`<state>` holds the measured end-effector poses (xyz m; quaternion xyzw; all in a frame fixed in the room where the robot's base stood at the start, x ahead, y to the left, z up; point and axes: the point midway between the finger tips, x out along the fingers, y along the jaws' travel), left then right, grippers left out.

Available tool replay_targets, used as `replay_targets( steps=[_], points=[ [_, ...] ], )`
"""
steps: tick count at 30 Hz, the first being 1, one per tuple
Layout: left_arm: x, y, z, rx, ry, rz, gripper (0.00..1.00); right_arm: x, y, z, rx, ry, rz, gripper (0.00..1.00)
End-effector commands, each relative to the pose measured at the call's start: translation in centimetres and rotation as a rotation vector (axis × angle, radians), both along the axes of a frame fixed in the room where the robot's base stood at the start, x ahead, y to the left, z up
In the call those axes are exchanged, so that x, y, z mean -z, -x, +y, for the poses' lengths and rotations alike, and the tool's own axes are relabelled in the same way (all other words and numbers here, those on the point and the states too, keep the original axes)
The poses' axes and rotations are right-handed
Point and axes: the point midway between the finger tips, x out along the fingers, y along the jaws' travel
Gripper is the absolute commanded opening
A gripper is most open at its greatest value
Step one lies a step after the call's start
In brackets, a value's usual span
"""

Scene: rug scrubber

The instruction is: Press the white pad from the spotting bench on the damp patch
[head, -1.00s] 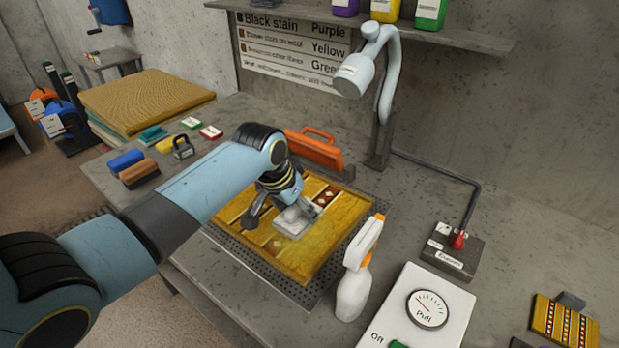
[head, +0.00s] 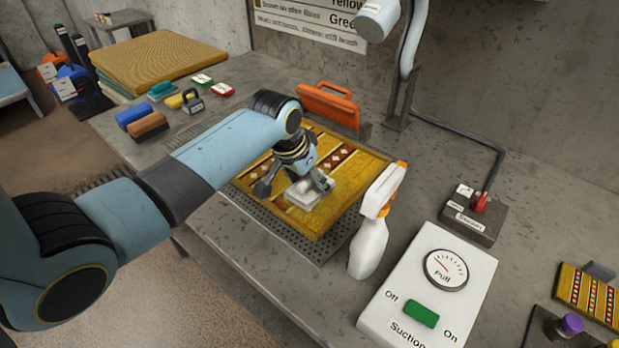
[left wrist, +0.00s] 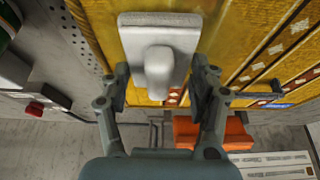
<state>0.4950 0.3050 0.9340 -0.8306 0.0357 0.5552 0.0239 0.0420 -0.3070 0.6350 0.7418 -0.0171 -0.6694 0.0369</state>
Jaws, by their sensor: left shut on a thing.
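The white pad (head: 304,196) has a flat block and a rounded knob on top. It lies on, or just over, the yellow patterned rug (head: 352,167); the exact contact is hard to tell. My left gripper (head: 298,184) is above the pad, shut on its knob. In the left wrist view the pad (left wrist: 158,32) shows with its knob between the fingers (left wrist: 160,82), against the yellow rug (left wrist: 225,35). I cannot make out the damp patch; the pad and gripper cover part of the rug. My right gripper is not in view.
A white and orange spray bottle (head: 372,235) stands close right of the rug. An orange-handled tool (head: 328,104) is behind it. The suction box (head: 432,290) has a green switch. Brushes (head: 143,122) and a folded rug stack (head: 160,62) are at the left.

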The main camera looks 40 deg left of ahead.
Motion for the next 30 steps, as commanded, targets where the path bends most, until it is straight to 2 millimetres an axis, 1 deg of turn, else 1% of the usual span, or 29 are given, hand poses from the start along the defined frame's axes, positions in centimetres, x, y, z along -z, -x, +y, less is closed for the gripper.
replay_targets(
  steps=[11,30],
  points=[
    [0.1,0.0,0.0,0.0,0.0,0.0,0.33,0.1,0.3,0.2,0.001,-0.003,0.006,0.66],
    [1.1,0.0,0.0,0.0,0.0,0.0,0.33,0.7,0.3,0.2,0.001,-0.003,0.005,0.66]
  ],
)
